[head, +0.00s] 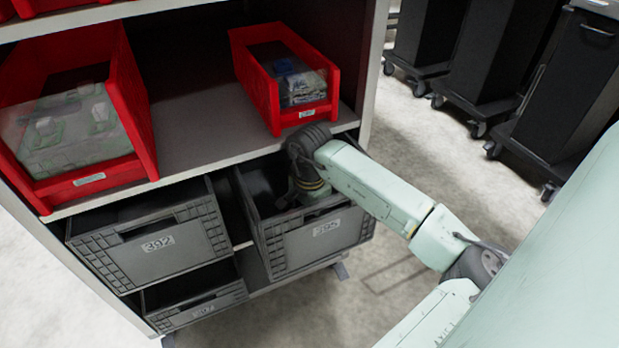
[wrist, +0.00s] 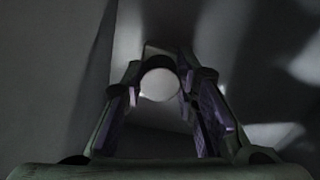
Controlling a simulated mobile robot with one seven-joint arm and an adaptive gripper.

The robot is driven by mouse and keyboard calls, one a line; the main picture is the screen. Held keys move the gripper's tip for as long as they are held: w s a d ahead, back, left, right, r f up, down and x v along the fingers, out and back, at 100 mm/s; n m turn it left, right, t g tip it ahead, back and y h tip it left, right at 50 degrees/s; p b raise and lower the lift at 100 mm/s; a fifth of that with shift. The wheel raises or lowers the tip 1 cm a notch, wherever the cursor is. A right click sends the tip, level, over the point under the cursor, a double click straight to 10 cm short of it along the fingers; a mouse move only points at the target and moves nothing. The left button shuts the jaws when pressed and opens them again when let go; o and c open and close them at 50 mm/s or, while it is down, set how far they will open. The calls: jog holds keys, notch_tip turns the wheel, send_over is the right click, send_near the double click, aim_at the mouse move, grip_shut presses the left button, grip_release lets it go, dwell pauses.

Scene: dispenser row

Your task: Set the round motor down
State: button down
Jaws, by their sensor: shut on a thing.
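The round motor (wrist: 159,84) shows in the wrist view as a pale disc between my fingertips. My gripper (wrist: 158,92) is shut on it. Dark grey surfaces lie around and below it, and I cannot tell whether the motor touches them. In the head view my arm reaches down into the grey crate labelled 395 (head: 318,240) on the lower shelf. The crate's front wall and my wrist hide the gripper and the motor there.
A grey crate labelled 392 (head: 150,245) stands to the left, with another grey crate (head: 200,305) below it. Red bins (head: 135,100) and (head: 268,85) sit on the shelf (head: 200,120) above. Black wheeled carts (head: 570,90) stand at the right, beyond clear floor.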

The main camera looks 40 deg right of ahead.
jog(key=shift+f, duration=1.5)
jog(key=shift+f, duration=0.2)
jog(key=c, duration=1.3)
grip_release()
jog(key=shift+r, duration=0.1)
notch_tip(320, 180, up, 12)
jog(key=shift+r, duration=0.15)
